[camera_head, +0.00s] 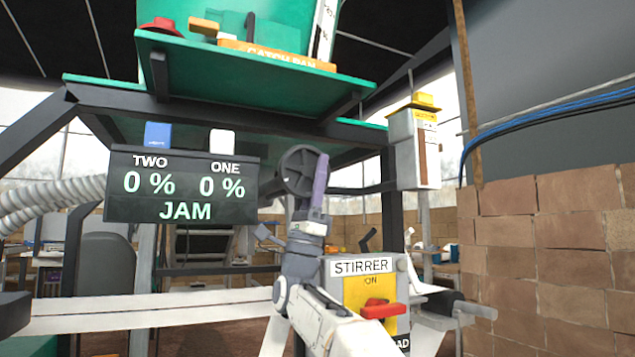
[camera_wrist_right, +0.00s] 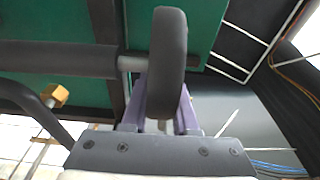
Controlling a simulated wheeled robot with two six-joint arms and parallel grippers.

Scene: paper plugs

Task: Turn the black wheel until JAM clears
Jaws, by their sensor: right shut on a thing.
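The black wheel (camera_head: 297,168) sits below the green platform, right of the display. It also shows in the right wrist view, where its dark rim (camera_wrist_right: 168,50) is seen nearly edge-on. My right gripper (camera_head: 319,188) is at the wheel's right side, its purple fingers shut on the rim. In the right wrist view the fingers (camera_wrist_right: 163,108) stand either side of the rim, which hides part of them. The display (camera_head: 182,184) reads TWO 0 %, ONE 0 % and JAM. My left gripper is not in view.
A brick wall (camera_head: 555,240) fills the right side. A white ribbed hose (camera_head: 50,200) comes in at the left. The green platform (camera_head: 250,72) hangs above the wheel.

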